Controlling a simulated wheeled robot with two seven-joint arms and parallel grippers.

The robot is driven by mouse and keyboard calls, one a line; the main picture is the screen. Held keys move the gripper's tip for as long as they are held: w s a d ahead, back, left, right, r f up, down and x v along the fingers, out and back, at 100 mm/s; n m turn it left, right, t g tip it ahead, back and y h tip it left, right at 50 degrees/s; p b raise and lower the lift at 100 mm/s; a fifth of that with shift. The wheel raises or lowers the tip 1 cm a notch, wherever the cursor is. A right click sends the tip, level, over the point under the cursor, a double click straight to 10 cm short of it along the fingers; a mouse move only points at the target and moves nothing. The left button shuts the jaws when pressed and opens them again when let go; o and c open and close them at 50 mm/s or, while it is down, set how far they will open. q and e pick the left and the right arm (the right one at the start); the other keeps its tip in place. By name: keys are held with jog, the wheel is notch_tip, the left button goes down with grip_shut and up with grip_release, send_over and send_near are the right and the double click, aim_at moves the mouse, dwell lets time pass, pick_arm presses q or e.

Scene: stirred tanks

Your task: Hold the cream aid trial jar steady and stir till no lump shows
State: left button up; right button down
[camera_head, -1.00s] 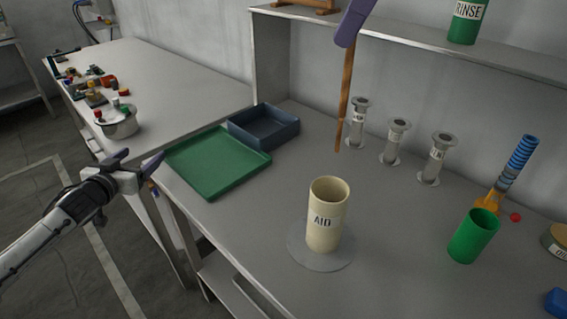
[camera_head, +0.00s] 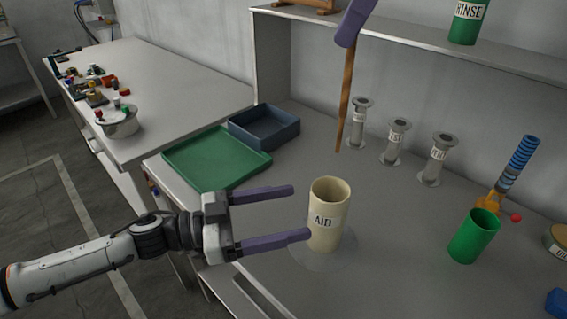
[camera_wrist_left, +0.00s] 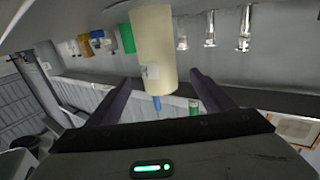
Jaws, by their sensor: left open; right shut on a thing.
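The cream AID jar (camera_head: 329,200) stands upright on a round grey disc (camera_head: 335,258) on the bench. My left gripper (camera_head: 302,212) is open, its purple fingers pointing at the jar from the left. The lower fingertip overlaps the jar's left edge in the head view; I cannot tell whether it touches. In the left wrist view the jar (camera_wrist_left: 154,50) lies ahead between the open fingers. My right gripper (camera_head: 352,22) is shut on a wooden stirring stick (camera_head: 346,100), whose tip hangs above and behind the jar. The jar's inside is mostly hidden, so lumps cannot be seen.
A green tray (camera_head: 215,160) and a blue-grey tray (camera_head: 264,127) lie at the back left. A green cup (camera_head: 474,236) stands to the right. Several labelled grey cylinders, including one at the middle (camera_head: 396,142), line the back. A shelf (camera_head: 400,35) runs above.

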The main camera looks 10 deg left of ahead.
aim_at(346, 202)
pick_arm(q)
jog(key=shift+d, duration=0.4)
jog(key=x, duration=1.1)
jog(key=shift+w+d, duration=0.1)
jog(key=shift+w, duration=0.05)
jog(key=c, duration=1.2)
